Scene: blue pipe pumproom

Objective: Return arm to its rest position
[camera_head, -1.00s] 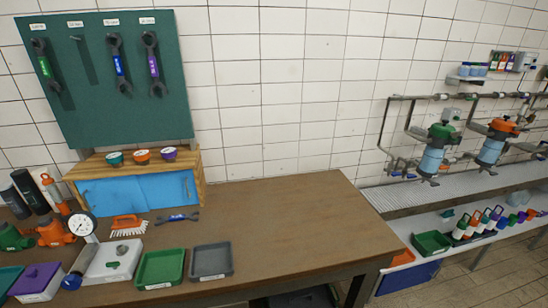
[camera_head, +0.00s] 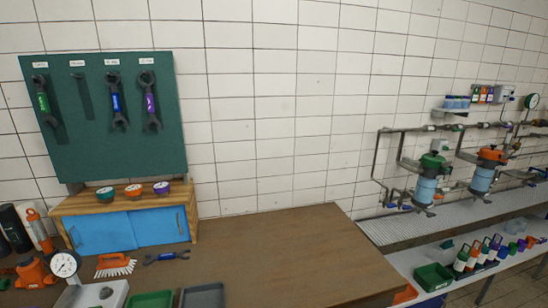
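Neither of my arms nor grippers shows in the head view, so I cannot tell their pose. The brown workbench (camera_head: 290,255) fills the lower middle of the view. A blue-handled wrench (camera_head: 166,257) lies on it in front of a wooden cabinet (camera_head: 190,195) with blue sliding doors. A green tray (camera_head: 150,300) and a grey tray (camera_head: 203,297) are cut off by the bottom edge.
A green tool board (camera_head: 75,150) with several wrenches hangs at the left. Pipes with two filter housings (camera_head: 426,186) are at the right. The bench's middle is clear.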

